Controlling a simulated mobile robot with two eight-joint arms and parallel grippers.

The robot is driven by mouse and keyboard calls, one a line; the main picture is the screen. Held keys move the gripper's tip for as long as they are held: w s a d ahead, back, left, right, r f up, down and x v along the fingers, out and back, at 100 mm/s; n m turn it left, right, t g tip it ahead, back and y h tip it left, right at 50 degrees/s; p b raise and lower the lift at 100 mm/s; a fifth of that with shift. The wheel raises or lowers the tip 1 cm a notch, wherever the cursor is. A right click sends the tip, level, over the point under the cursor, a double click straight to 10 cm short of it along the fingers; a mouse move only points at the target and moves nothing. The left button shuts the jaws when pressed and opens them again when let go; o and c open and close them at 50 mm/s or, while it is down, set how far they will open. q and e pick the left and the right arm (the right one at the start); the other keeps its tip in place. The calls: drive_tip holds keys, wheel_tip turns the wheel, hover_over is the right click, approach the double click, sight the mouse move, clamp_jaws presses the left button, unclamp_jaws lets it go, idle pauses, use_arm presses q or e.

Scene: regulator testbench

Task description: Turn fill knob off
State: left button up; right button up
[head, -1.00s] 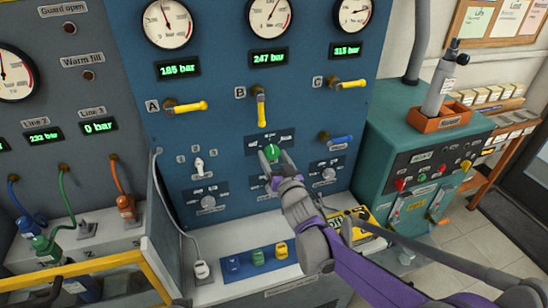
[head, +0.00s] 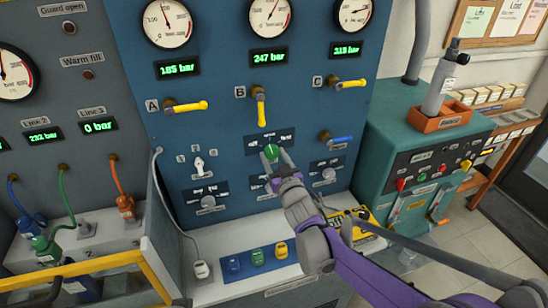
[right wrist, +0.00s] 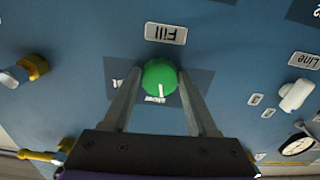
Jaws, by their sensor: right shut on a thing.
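The green fill knob (head: 271,152) sits on the blue panel below the middle gauge column. My right gripper (head: 274,159) reaches up to it from the lower right and is shut on it. In the right wrist view, the round knob (right wrist: 160,77) is between the two fingers (right wrist: 160,95). The white line on the knob points down in that view, toward the "slow" marking. The "Fill" label (right wrist: 166,33) appears upside down beyond the knob. In the head view the knob's line is too small to read. My left gripper is not in view.
A small white knob (head: 198,164) and two grey knobs (head: 208,203) (head: 329,175) are nearby on the panel. Yellow valve handle B (head: 261,108) hangs above the fill knob. A white ledge with colored blocks (head: 257,257) lies below, and a teal cabinet (head: 385,130) stands right.

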drive_tip(key=n, duration=0.4)
drive_tip(key=shift+n, duration=0.3)
drive_tip(key=shift+n+p, duration=0.6)
drive_tip(key=shift+n, duration=1.6)
drive_tip(key=o, duration=1.4)
drive_tip(key=b+v, duration=0.1)
drive_tip(key=v, duration=1)
drive_tip(key=shift+w+r+b, duration=0.1)
drive_tip(key=shift+b, duration=0.25)
